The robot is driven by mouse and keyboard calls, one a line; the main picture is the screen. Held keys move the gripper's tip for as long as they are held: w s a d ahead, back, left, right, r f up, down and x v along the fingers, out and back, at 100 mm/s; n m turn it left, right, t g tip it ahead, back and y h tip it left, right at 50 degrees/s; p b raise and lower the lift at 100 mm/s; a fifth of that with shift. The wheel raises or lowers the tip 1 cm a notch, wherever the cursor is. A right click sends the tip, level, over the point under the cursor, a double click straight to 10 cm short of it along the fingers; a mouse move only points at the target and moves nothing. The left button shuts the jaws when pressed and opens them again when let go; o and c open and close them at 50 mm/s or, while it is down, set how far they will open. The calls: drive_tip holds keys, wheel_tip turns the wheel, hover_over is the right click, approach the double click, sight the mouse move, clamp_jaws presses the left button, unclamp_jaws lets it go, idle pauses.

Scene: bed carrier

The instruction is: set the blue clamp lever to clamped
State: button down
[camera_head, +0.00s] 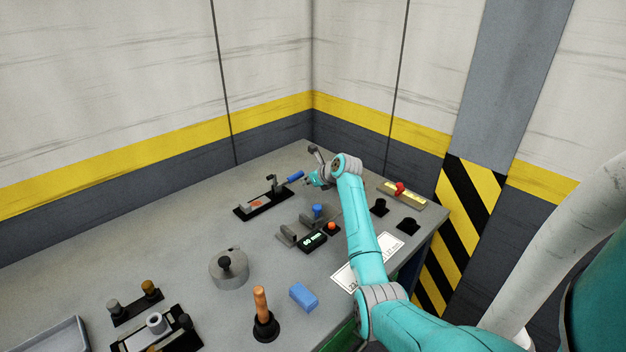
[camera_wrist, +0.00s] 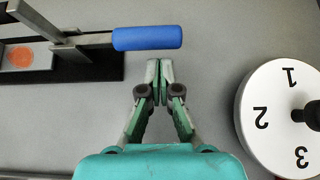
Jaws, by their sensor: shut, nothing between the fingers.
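The blue clamp lever (camera_head: 295,177) has a blue grip on a grey metal arm and juts to the right from a clamp on a black base plate (camera_head: 250,211). In the wrist view the blue grip (camera_wrist: 147,38) lies across the upper middle, past the end of the base, with an orange patch (camera_wrist: 20,57) on the clamp at left. My gripper (camera_wrist: 160,72) is shut and empty. Its fingertips are just below the grip in the wrist view, close to its right half; I cannot tell whether they touch. In the head view my gripper (camera_head: 309,181) is right beside the grip's end.
A white numbered dial (camera_wrist: 282,118) with a black knob is right of my gripper. A blue-topped part (camera_head: 318,211), a small display (camera_head: 312,241) and a red-knobbed yellow piece (camera_head: 400,190) are nearby. Walls close the back.

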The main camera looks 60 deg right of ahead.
drive_tip(key=shift+x, duration=1.2)
drive_tip(key=shift+r, duration=0.1)
